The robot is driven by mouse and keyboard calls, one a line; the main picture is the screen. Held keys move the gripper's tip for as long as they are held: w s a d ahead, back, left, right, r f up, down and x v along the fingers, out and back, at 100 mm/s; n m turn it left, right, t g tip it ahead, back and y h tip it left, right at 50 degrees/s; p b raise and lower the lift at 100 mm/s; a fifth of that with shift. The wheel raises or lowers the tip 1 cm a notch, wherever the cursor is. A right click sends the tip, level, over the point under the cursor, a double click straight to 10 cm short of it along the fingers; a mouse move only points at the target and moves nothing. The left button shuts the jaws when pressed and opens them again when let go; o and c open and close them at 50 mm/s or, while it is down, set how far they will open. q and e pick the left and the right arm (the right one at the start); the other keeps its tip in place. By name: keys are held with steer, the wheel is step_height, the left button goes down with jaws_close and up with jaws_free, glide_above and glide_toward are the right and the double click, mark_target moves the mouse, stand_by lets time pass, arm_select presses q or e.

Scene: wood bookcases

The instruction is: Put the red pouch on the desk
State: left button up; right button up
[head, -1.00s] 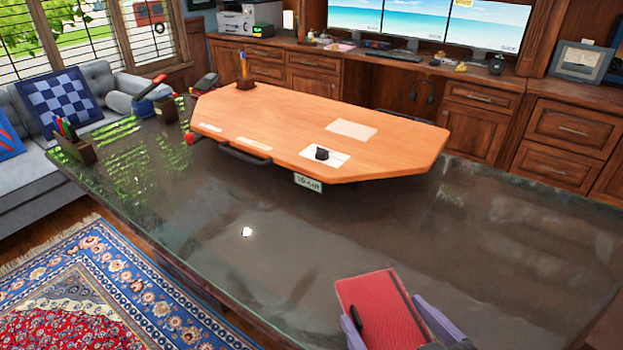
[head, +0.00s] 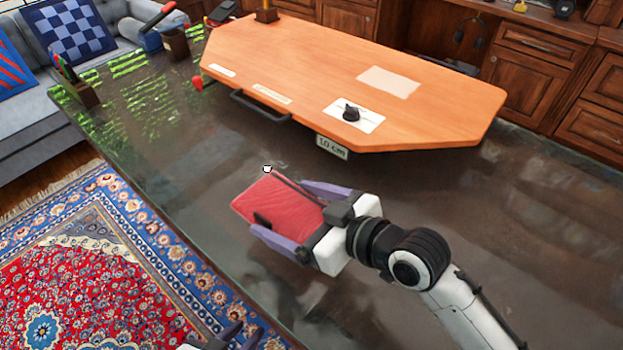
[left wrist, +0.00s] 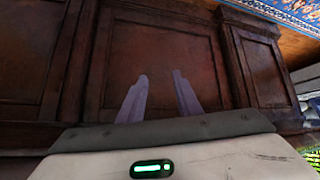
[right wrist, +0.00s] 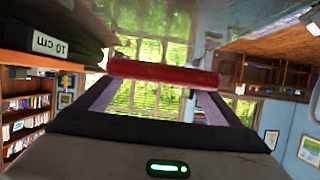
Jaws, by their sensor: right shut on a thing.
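The red pouch (head: 270,206) is held flat over the dark glossy desk (head: 200,200), on the near side of the raised wooden top. My right gripper (head: 281,208) is shut on it, with a purple finger along each side. In the right wrist view the pouch (right wrist: 165,73) shows edge-on between the fingertips. I cannot tell whether it touches the desk. My left gripper (head: 232,333) shows only in part at the bottom of the head view. In the left wrist view its fingers (left wrist: 160,80) are apart and empty, facing a dark wood panel (left wrist: 165,50).
The raised wooden top (head: 320,70) carries a small black object (head: 351,113) and papers; a "10 cm" label (head: 332,147) hangs at its front. Pen holders (head: 83,92) stand at the desk's left end. A patterned rug (head: 110,260) lies below.

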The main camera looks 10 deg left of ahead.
mark_target(292, 224)
steer(key=f, duration=0.3)
steer(key=shift+s, duration=0.3)
steer(key=shift+f+b, duration=0.6)
steer(key=shift+f, duration=1.8)
steer(key=o, duration=0.9)
steer(key=shift+o, duration=0.2)
steer(key=shift+d+r, duration=0.15)
steer(key=shift+d, duration=0.1)
steer(key=v, duration=0.7)
